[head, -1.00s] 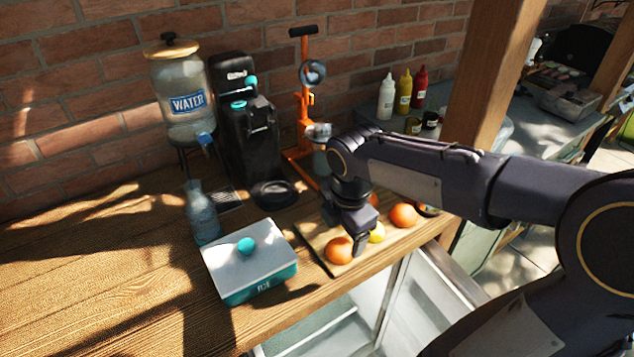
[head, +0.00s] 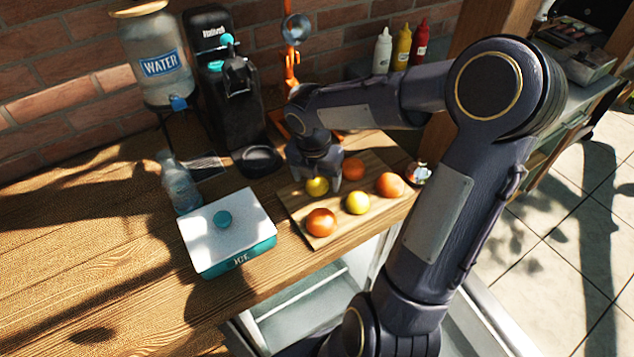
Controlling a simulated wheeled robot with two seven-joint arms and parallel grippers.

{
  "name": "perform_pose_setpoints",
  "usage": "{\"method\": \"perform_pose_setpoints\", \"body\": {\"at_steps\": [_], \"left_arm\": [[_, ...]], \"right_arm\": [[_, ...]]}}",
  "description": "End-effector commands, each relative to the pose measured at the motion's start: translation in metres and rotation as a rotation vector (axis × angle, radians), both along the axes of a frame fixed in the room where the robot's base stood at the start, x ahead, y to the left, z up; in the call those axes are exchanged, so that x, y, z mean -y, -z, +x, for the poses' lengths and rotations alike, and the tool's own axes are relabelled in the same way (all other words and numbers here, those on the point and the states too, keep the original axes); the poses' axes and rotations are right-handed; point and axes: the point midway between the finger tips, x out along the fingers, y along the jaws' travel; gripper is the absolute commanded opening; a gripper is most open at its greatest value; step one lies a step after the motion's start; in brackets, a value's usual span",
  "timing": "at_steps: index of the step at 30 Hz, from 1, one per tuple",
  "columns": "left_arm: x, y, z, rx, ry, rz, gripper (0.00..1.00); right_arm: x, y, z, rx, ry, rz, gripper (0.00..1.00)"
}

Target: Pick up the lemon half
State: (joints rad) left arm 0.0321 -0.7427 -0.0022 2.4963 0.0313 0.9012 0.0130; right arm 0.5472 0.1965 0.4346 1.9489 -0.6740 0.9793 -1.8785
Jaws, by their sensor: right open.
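A yellow lemon half (head: 317,187) lies on the wooden cutting board (head: 297,207), towards its back left. My right gripper (head: 321,184) is open and points down right at it, with the fingers at its sides; I cannot tell whether they touch it. A second yellow lemon piece (head: 357,202) lies nearer the middle of the board; I cannot tell if it is whole or cut. My left gripper is not in view.
Oranges lie on the board at the front (head: 321,222), right (head: 390,185) and back (head: 353,169). An ice box (head: 228,232) and a glass bottle (head: 181,188) stand left. A black machine (head: 222,85), water dispenser (head: 158,65) and orange press (head: 291,70) stand behind.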

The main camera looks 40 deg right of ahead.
Motion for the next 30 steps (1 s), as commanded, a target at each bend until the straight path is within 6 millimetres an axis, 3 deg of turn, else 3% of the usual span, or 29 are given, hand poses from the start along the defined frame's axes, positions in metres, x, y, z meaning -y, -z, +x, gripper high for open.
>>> {"method": "perform_pose_setpoints", "body": {"at_steps": [3, 10, 21, 30], "left_arm": [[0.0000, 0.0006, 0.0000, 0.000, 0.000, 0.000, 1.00], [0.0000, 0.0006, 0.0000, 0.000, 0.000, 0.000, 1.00], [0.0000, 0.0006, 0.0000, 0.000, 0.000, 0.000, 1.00], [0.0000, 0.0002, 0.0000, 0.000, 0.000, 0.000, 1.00]], "right_arm": [[0.0011, 0.0092, 0.0005, 0.000, -0.001, 0.000, 0.75], [0.0012, 0.0099, 0.0006, 0.001, 0.000, 0.000, 0.75], [0.0013, 0.0096, 0.0007, 0.001, 0.001, 0.000, 0.27], [0.0015, 0.0070, 0.0010, 0.003, 0.001, -0.001, 0.27]]}}
